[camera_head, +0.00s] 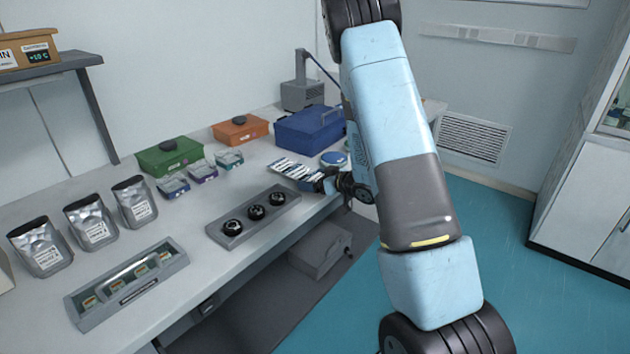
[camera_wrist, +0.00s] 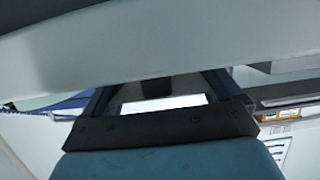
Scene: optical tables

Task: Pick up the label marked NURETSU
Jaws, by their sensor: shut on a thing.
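Several flat white and dark blue labels (camera_head: 290,168) lie in a row on the bench, right of centre in the head view. Their print is too small to read, so I cannot tell which is marked NURETSU. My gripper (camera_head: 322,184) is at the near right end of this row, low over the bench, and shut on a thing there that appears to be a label. In the wrist view a broad pale grey surface (camera_wrist: 150,45) crosses close in front of the dark fingers and hides their tips. No writing shows on it.
A round blue-lidded container (camera_head: 333,159) and a blue case (camera_head: 308,128) stand just behind my gripper. A grey holder (camera_head: 262,222) with black round parts lies to its left. Green (camera_head: 170,156) and orange (camera_head: 240,130) boxes stand farther back. The bench edge is close by.

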